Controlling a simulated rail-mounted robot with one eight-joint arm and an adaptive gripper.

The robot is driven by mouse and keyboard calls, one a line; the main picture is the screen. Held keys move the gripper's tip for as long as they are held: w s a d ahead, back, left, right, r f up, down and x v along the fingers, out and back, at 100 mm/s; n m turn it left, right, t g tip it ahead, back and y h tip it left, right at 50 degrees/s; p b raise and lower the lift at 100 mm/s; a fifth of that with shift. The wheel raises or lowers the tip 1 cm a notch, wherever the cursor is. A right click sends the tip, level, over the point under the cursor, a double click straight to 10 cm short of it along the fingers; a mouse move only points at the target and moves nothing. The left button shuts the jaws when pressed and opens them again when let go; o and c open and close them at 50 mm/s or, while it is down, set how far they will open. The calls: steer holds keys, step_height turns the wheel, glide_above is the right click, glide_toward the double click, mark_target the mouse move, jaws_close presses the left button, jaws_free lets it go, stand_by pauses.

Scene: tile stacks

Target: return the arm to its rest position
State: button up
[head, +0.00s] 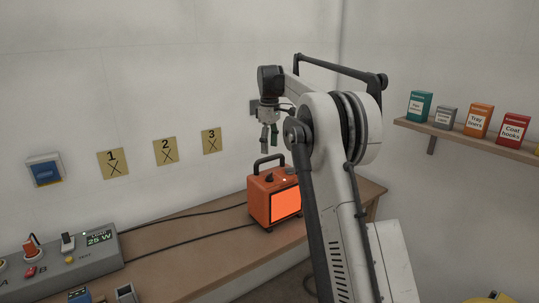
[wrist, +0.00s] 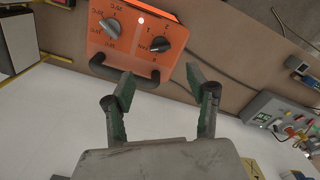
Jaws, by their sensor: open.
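My gripper (head: 269,146) hangs from my raised, bent arm near the back wall. In the head view it appears above the orange box (head: 264,198), with its fingers pointing down. The wrist view shows my gripper (wrist: 160,73) with its two greenish fingers spread apart and nothing between them. The orange box (wrist: 122,28) lies beyond the fingertips there, with its dark handle and two knobs in view. The fingers look clear of the handle, though the exact gap is hard to judge.
A grey panel (head: 60,270) with switches and a "25 W" display sits on the wooden bench (head: 180,255) at left. Cables run to the orange box. Numbered yellow cards (head: 165,151) hang on the wall. A shelf (head: 470,138) with small boxes is at right.

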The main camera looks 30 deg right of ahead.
steer(key=shift+r, duration=0.2)
stand_by(0.4)
steer(key=s+a+r+m+t, duration=0.2)
steer(key=s+a+r, duration=0.2)
steer(key=s+a, duration=0.45)
steer(key=s+a+r+m+t, duration=0.1)
steer(key=s+a+r, duration=0.4)
steer(key=s, duration=0.6)
steer(key=s+a+f+m+t, duration=0.1)
steer(key=s+a+f, duration=0.2)
steer(key=s+f, duration=0.2)
steer(key=s+a+f+m+t, duration=0.1)
steer(key=s+a+f, duration=0.3)
steer(key=s, duration=0.8)
steer(key=s+a+f+m+t, duration=0.2)
steer(key=s+f, duration=0.4)
steer(key=s, duration=0.3)
steer(key=shift+a+f, duration=0.3)
steer(key=shift+a, duration=0.4)
